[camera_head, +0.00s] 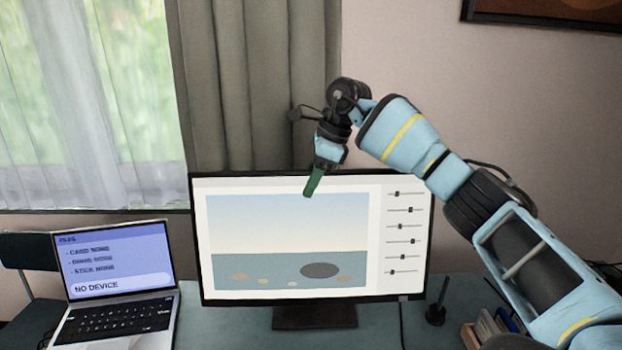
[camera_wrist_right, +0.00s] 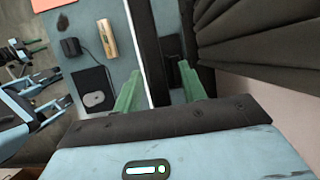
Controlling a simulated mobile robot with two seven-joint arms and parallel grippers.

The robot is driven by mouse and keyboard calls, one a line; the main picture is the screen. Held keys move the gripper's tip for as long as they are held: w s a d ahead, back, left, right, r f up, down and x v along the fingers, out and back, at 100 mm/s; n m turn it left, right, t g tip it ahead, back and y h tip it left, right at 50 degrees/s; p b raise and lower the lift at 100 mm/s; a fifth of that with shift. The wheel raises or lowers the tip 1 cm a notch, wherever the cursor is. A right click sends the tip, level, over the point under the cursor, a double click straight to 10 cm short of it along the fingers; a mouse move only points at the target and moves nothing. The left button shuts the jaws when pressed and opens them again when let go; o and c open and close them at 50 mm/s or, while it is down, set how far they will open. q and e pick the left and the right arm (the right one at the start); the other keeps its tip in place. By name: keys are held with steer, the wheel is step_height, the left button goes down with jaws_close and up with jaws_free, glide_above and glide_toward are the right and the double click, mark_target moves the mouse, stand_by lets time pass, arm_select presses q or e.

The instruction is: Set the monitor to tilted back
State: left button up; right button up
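The monitor (camera_head: 290,225) stands on a dark foot (camera_head: 315,317) on the desk, its screen facing me; it looks close to upright, but its exact tilt is hard to judge. My right gripper (camera_head: 309,190) points down at the monitor's top edge, with one green finger in front of the screen. In the right wrist view the two green fingers (camera_wrist_right: 160,75) are apart, one on each side of the thin monitor edge (camera_wrist_right: 146,40), with a gap on the back side. My left gripper is absent from the head view; blue arm parts and a small green piece show at the wrist view's left.
An open laptop (camera_head: 115,275) stands left of the monitor. A dark stand (camera_head: 437,305) and a small holder (camera_head: 490,325) are at the right. In the wrist view a mouse (camera_wrist_right: 94,100) on a dark pad and a wooden object (camera_wrist_right: 107,38) lie on the desk. A curtain (camera_head: 255,90) hangs close behind.

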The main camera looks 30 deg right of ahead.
steer(key=shift+f, duration=0.15)
stand_by(0.3)
steer(key=shift+v, duration=3.95)
steer(key=shift+a, duration=0.1)
